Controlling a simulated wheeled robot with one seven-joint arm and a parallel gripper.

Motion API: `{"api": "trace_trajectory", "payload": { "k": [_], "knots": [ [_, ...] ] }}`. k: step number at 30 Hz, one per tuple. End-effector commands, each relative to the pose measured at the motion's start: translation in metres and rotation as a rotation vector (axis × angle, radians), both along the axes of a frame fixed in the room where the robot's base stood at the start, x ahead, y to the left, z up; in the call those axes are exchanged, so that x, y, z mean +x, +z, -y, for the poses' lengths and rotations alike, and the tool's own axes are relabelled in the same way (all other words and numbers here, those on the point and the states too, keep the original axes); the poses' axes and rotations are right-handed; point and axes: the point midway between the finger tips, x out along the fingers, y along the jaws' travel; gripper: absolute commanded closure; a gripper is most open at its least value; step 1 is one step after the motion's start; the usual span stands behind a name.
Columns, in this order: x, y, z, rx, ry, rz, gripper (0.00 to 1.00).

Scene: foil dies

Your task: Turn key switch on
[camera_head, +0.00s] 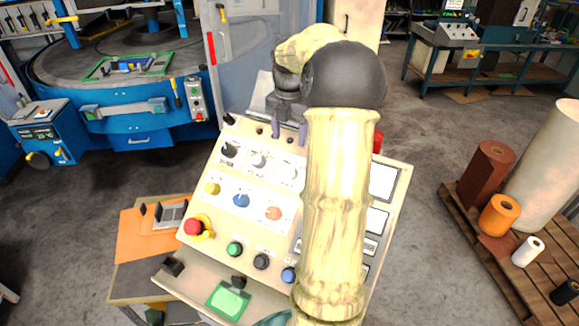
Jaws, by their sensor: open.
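A cream sloped control panel (205,232) stands in front of me. Its upper row has a black rotary knob (229,150) and pale rotary switches, one (259,160) beside it and another (289,173) further right. Small dark parts sit along the panel's top edge, one (261,132) left of my gripper. I cannot tell which of these is the key switch. My gripper (289,131) is over the panel's top edge, its two purple fingers apart and nothing seen between them. My arm hides the panel's right-centre part.
A red emergency stop (193,227) with a yellow surround is at the panel's left, above a row of push buttons. A blue machine (125,110) stands behind left. A wooden pallet (480,235) with rolls is at the right. Grey floor lies between.

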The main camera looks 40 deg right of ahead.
Motion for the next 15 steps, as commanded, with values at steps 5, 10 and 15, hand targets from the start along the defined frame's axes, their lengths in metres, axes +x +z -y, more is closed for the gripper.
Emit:
{"api": "trace_trajectory", "payload": {
  "k": [5, 10, 15],
  "knots": [
    [-0.001, -0.032, 0.0, 0.004, -0.001, -0.004, 0.43],
    [-0.001, -0.061, 0.0, 0.003, -0.001, -0.003, 0.43],
    [-0.002, -0.091, 0.0, 0.003, -0.001, -0.003, 0.43]
  ]
}}
